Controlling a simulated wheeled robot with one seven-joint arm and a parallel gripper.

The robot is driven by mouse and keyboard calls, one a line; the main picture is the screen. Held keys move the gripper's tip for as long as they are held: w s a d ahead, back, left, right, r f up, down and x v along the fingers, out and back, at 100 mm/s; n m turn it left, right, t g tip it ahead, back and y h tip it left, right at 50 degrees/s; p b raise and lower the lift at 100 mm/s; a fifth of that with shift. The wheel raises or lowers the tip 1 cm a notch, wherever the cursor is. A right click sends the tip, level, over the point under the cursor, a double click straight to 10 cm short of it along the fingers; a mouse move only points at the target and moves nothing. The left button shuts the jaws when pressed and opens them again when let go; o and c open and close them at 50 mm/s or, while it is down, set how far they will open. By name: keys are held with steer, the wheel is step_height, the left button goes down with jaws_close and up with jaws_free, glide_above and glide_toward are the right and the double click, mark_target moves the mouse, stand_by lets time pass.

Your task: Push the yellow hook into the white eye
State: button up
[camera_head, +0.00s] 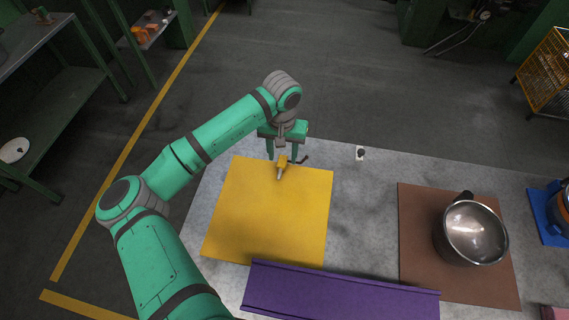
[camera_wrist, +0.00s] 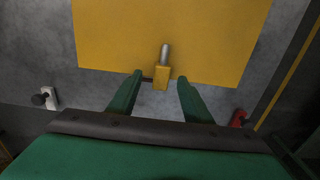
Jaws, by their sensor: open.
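The yellow hook (camera_head: 282,162) is a small yellow block with a silver rod, at the far edge of a yellow mat (camera_head: 265,215). It shows in the wrist view (camera_wrist: 161,78), with the rod pointing over the mat. My gripper (camera_head: 282,157) is open, its two fingers on either side of the yellow block, with a visible gap beside it in the wrist view (camera_wrist: 160,77). A dark bar (camera_head: 302,160) sticks out beside one finger; I cannot tell whether it belongs to the hook. The white eye (camera_head: 360,153) is a small white piece with a dark knob, right of my gripper. It is at left in the wrist view (camera_wrist: 51,98).
A purple channel-like strip (camera_head: 340,294) lies along the near side. A metal pot (camera_head: 472,235) stands on a brown mat (camera_head: 420,255) at right. A red piece (camera_wrist: 238,117) is beside my gripper in the wrist view. Grey tabletop (camera_head: 365,200) is clear between the mats.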

mark_target(282, 163)
steer(key=shift+a+f, duration=0.2)
steer(key=shift+f, duration=1.6)
jaws_close()
steer(key=shift+w+r, duration=0.1)
steer(key=shift+r, duration=0.5)
steer(key=s+d+r, duration=0.4)
steer(key=s+r, duration=0.7)
steer(key=s, duration=0.2)
steer(key=shift+s+r, duration=0.3)
steer(key=shift+r, duration=0.1)
